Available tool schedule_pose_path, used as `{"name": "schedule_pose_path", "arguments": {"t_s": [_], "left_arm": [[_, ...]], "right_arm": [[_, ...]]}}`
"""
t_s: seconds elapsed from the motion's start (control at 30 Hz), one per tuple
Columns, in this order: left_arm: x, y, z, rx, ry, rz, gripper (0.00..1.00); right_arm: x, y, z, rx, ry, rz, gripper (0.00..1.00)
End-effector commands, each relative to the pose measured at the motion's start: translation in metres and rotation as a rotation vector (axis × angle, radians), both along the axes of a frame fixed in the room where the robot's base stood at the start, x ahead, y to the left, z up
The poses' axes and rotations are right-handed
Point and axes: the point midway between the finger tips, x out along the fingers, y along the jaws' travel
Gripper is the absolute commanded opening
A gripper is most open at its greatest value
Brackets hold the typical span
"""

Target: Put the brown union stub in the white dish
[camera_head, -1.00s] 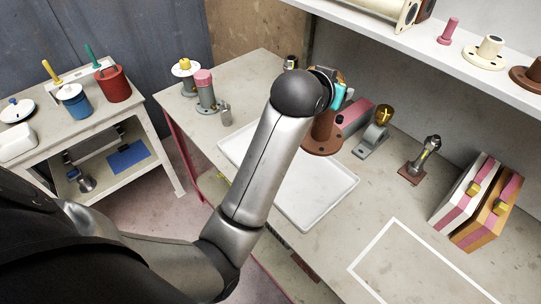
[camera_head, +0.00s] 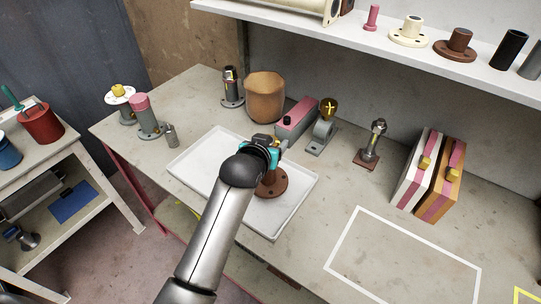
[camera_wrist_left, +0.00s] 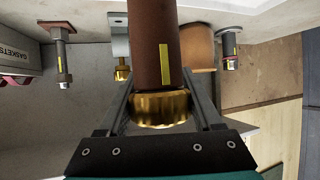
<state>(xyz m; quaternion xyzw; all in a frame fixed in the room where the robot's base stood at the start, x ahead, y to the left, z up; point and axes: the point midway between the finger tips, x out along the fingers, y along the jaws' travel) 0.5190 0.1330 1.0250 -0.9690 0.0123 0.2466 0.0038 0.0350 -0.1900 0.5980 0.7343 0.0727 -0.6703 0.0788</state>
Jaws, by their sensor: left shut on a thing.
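The brown union stub (camera_head: 271,185) hangs from my left gripper (camera_head: 266,153), flange down and about upright. Its flange appears over the right-hand part of the white dish (camera_head: 205,150), a shallow rectangular tray on the bench. I cannot tell whether the flange touches the dish floor. In the left wrist view, the brown pipe (camera_wrist_left: 153,45) with a yellow mark and a gold nut (camera_wrist_left: 160,108) sits between the fingers of my left gripper (camera_wrist_left: 163,98), which is shut on it. My right gripper is not in view.
Behind the dish stand an orange-brown pot (camera_head: 264,98), a grey-and-pink box (camera_head: 297,118) and a grey bracket with a gold fitting (camera_head: 323,132). A pink-capped grey post (camera_head: 148,118) stands left. Bench inside the white outline (camera_head: 400,260) is clear.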

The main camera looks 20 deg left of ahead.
Motion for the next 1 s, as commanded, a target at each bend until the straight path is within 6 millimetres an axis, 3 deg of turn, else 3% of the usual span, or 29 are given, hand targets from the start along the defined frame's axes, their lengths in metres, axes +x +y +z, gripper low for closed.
{"name": "schedule_pose_path", "arguments": {"t_s": [0.3, 0.73, 0.77, 1.0], "left_arm": [[0.001, 0.000, -0.038, 0.000, -0.005, 0.000, 0.00], [0.001, 0.000, -0.042, -0.001, -0.006, -0.001, 0.00], [0.000, 0.000, -0.044, 0.000, 0.001, 0.000, 0.70], [-0.001, 0.000, -0.044, 0.000, 0.002, 0.000, 0.96]], "right_arm": [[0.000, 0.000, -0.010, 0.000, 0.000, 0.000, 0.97], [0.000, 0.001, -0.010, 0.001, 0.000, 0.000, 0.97], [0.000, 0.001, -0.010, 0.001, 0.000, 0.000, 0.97], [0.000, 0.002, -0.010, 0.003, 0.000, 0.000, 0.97]]}}
